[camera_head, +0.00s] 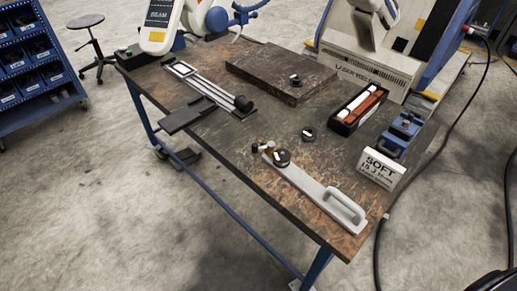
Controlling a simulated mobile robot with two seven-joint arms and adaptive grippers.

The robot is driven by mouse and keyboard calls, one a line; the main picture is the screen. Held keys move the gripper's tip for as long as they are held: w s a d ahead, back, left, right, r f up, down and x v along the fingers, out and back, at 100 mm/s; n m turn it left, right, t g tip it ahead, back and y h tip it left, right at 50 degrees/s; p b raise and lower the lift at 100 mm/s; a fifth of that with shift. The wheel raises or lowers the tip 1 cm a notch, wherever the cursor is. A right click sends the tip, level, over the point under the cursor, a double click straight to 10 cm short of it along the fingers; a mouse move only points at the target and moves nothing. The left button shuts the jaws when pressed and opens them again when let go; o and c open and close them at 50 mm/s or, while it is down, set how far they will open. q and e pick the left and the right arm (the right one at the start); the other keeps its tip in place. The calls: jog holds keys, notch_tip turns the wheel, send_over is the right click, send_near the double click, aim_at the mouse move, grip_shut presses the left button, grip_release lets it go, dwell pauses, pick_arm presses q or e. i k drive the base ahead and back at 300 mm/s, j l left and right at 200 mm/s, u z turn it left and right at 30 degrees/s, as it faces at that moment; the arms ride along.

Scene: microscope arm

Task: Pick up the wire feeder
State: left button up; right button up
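No label marks the wire feeder, so I cannot tell for sure which thing it is. A long light-grey bar (310,190) lies near the table's front right edge. It has a raised loop handle (345,207) at its near right end and a round black reel-like part (283,158) at its far end, with small dark and brass-coloured knobs beside it. A blue device (402,132) stands at the table's right side. Neither of my grippers is in view.
The laser welder (375,60) stands behind. Floor in front is clear.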

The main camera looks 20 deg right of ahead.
aim_at(343, 209)
jog(key=i+j, duration=0.25)
jog(key=i+j+z, duration=0.75)
jog(key=k+z, duration=0.1)
jog(key=z, duration=1.15)
